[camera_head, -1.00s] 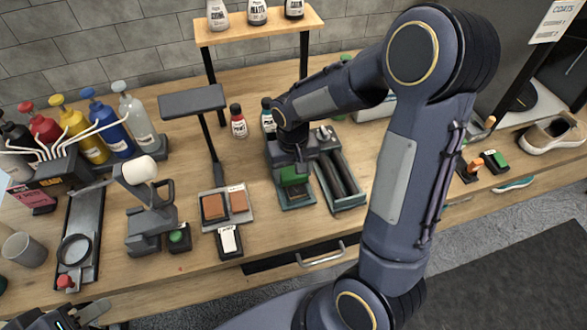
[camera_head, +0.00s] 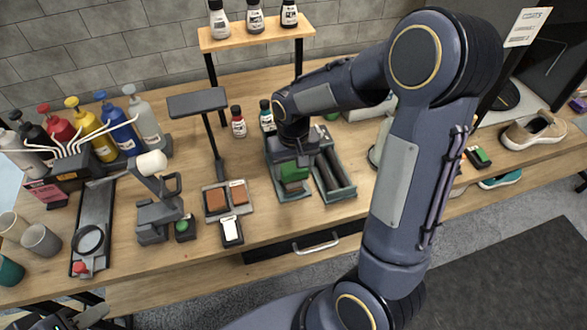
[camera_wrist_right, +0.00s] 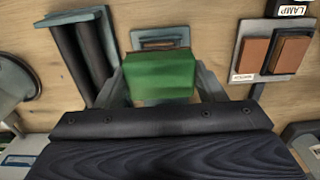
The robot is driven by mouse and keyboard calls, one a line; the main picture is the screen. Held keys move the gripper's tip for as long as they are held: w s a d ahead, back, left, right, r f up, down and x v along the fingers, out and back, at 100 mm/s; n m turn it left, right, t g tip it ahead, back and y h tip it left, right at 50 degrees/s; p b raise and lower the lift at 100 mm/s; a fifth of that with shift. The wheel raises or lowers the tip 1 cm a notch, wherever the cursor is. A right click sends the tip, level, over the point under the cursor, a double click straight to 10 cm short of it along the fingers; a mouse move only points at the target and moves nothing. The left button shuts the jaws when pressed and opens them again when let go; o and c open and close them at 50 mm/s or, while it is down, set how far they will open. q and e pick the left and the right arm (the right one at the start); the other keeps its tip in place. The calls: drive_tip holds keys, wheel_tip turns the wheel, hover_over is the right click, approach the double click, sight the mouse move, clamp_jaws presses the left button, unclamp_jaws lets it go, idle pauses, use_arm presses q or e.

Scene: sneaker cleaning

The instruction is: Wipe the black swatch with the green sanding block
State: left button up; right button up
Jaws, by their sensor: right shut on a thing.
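The green sanding block (camera_wrist_right: 160,76) is between the fingers of my right gripper (camera_wrist_right: 165,88), which is shut on it. In the head view the green block (camera_head: 293,172) sits at or just above a small grey-teal tray (camera_head: 293,196); contact is unclear. A dark patch shows beside and below the block in that tray, but I cannot tell whether it is the black swatch. Two brown swatches (camera_head: 216,200) lie on a grey plate to the left. My left gripper (camera_head: 82,316) is at the bottom left edge, partly cut off, its jaws unclear.
A tray of dark rollers (camera_head: 335,176) stands right beside the block's tray. A lamp (camera_head: 198,103), a white-labelled box (camera_head: 231,231) and a stand with a white roller (camera_head: 151,163) are to the left. Pump bottles (camera_head: 90,130) stand farther left. Sneakers (camera_head: 533,131) are at far right.

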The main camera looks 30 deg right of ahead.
sight(294, 167)
wheel_tip(294, 167, up, 2)
drive_tip(key=shift+w+p, duration=0.1)
drive_tip(key=shift+p, duration=0.5)
drive_tip(key=shift+r+p, duration=0.35)
drive_tip(key=shift+r, duration=0.2)
drive_tip(key=shift+f, duration=0.1)
